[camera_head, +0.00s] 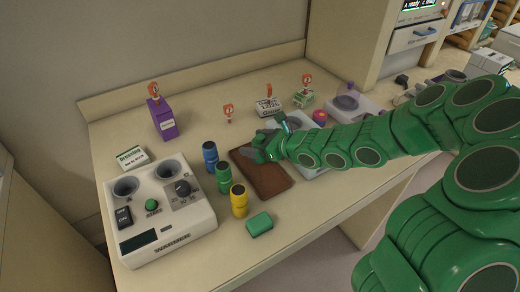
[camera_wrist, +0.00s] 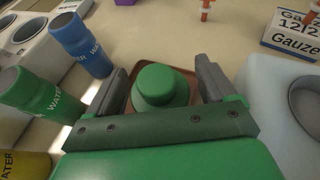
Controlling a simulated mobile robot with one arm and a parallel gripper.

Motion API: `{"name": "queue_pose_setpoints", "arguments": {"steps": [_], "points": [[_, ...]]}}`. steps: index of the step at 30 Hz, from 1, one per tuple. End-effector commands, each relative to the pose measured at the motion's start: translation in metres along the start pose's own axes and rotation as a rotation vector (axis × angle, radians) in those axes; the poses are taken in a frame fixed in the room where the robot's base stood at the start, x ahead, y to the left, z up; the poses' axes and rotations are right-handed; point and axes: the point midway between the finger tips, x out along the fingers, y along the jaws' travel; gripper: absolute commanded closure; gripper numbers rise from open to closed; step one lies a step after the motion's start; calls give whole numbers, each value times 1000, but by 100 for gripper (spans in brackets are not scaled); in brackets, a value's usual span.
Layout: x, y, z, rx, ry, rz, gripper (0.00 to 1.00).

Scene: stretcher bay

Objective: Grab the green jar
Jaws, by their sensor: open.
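A green jar with a rounded lid (camera_wrist: 160,86) stands on a brown tray in the wrist view. It is between the two grey fingers of my gripper (camera_wrist: 162,70), with a visible gap on each side. My gripper is open and not closed on it. In the head view my gripper (camera_head: 258,152) is low over the far part of the brown tray (camera_head: 266,179). There I cannot clearly tell the jar from my green gripper.
Blue (camera_head: 210,157), green (camera_head: 223,178) and yellow (camera_head: 239,201) water bottles stand left of the tray, beside a white warmer (camera_head: 160,222). A green block (camera_head: 259,224) lies in front. A gauze box (camera_head: 268,106) and purple box (camera_head: 162,119) stand behind.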

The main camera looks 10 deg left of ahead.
Motion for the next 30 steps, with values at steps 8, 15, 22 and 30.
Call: {"name": "queue_pose_setpoints", "arguments": {"steps": [8, 15, 22, 30], "points": [[0, 0, 0, 0, 1, 0, 48], [0, 0, 0, 0, 1, 0, 78], [-1, 0, 1, 0, 1, 0, 79], [-8, -1, 20, -3, 1, -1, 79]]}}
